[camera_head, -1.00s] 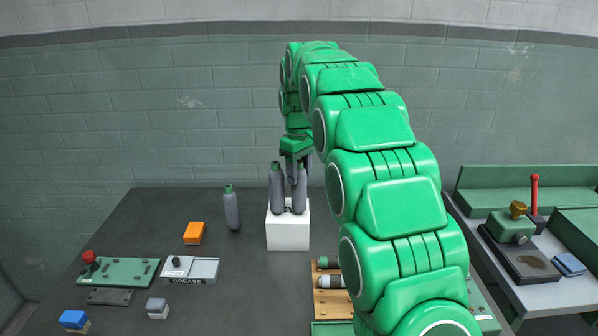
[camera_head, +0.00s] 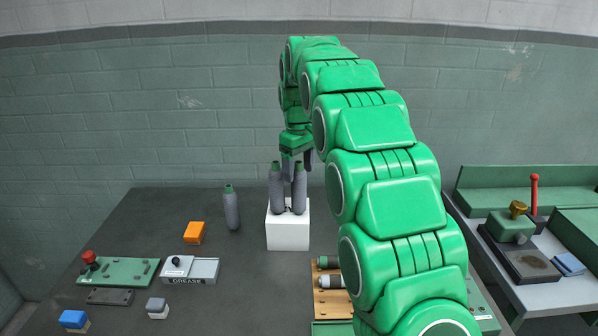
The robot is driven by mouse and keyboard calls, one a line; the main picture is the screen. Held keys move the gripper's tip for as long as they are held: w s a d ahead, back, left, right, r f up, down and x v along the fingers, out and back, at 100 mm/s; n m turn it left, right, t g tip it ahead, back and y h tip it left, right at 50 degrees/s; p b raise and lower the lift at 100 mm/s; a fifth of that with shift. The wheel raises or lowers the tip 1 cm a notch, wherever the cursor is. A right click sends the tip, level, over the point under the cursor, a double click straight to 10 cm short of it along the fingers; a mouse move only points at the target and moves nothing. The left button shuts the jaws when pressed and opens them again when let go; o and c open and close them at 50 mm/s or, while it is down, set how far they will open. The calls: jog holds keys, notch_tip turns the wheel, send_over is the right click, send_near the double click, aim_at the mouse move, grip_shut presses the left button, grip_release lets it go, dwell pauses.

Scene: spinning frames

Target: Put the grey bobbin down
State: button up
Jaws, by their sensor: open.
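Two grey bobbins with dark green tops stand upright side by side on a white block: the left bobbin (camera_head: 277,192) and the right bobbin (camera_head: 299,194). The white block (camera_head: 287,237) sits toward the back of the dark table. My gripper (camera_head: 297,163) is open and points down, just above and behind the right bobbin. Its fingers are partly hidden by the bobbins, so I cannot tell whether they touch one. A third grey bobbin (camera_head: 232,210) stands upright on the table to the left of the block.
An orange block (camera_head: 194,233), a tray marked GREASE (camera_head: 190,270) and a green plate with a red knob (camera_head: 120,272) lie at the left. A wooden rack (camera_head: 331,303) holding bobbins is partly hidden behind my arm. A side bench (camera_head: 560,297) stands at the right.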

notch_tip(320, 180, up, 5)
jog(key=shift+r, duration=0.65)
jog(key=shift+s+d+r, duration=0.1)
jog(key=shift+s+d, duration=0.05)
jog(key=shift+s, duration=0.05)
jog(key=s+d+r+m, duration=0.1)
jog(key=s+d, duration=0.2)
jog(key=s, duration=0.2)
jog(key=s+d+m, duration=0.2)
jog(key=s+d, duration=0.1)
jog(key=s, duration=0.3)
jog(key=s+d+f+m, duration=0.2)
jog(key=s+f, duration=0.2)
jog(key=s, duration=0.9)
jog(key=s+d+f+m+g, duration=0.1)
jog(key=s+d+f+m, duration=0.1)
jog(key=s, duration=1.1)
jog(key=s+d+f+m, duration=0.2)
jog(key=s+d+f, duration=0.2)
jog(key=s, duration=0.9)
notch_tip(320, 180, down, 2)
jog(key=shift+f+g, duration=0.25)
jog(key=shift+g, duration=0.15)
